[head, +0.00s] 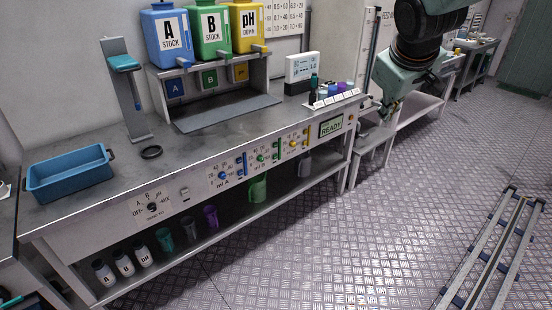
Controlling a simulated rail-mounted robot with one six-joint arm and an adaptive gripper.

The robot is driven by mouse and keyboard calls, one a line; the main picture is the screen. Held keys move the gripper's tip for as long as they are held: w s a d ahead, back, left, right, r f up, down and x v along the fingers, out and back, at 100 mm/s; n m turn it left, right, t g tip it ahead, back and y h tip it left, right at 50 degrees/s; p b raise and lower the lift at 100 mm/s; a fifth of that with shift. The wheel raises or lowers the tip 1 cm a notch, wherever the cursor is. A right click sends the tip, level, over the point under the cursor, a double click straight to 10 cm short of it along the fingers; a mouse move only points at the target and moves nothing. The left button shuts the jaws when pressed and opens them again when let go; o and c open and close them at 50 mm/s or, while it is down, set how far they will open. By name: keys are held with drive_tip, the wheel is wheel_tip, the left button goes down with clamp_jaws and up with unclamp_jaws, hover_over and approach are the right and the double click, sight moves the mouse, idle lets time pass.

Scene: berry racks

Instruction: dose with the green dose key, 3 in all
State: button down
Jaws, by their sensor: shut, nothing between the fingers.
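The front panel of the long bench carries blue, green and yellow controls in a row. The green group has a round green knob (261,158) and an upright green key (275,150) to its right. Which of these is the dose key cannot be read at this size. My gripper (384,112) points downward by the right end of the bench, shut and empty, well to the right of the green controls and apart from them. A small green display (330,126) on the panel reads READY.
Blue A stock (168,35), green B stock (210,32) and yellow pH down (246,28) tanks stand on a rack. A blue tray (70,175) sits at the bench's left. A green jug (257,189) stands on the lower shelf. Floor before the bench is clear; rails lie at right.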

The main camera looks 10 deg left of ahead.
sight(275, 157)
drive_tip(key=w+a+f+n+y, duration=0.1)
drive_tip(key=w+a+f+n, duration=0.1)
drive_tip(key=w+a+f, duration=0.35)
drive_tip(key=w+a+f+n+t+y, duration=0.1)
drive_tip(key=w+a+f+n, duration=0.1)
drive_tip(key=w+f, duration=0.7)
drive_tip(key=w+a+f+n, duration=0.2)
drive_tip(key=w+a+f, duration=0.25)
drive_tip(key=w, duration=0.65)
drive_tip(key=w+a+f+n+y, duration=0.1)
drive_tip(key=a+f, duration=0.3)
drive_tip(key=f, duration=0.5)
drive_tip(key=w+a+f+n+y+p, duration=0.1)
drive_tip(key=w+a+f+n, duration=0.2)
drive_tip(key=a+f, duration=0.2)
drive_tip(key=w+a+f+n+y, duration=0.2)
drive_tip(key=a+f, duration=0.3)
drive_tip(key=f, duration=0.7)
drive_tip(key=shift+w+a+f+g, duration=0.25)
drive_tip(key=shift+f+g, duration=0.05)
drive_tip(key=shift+f, duration=0.05)
drive_tip(key=shift+w+a+p, duration=0.1)
drive_tip(key=shift+p, duration=0.25)
drive_tip(key=w+a+p, duration=0.5)
drive_tip(key=a+p, duration=0.1)
drive_tip(key=shift+w, duration=0.4)
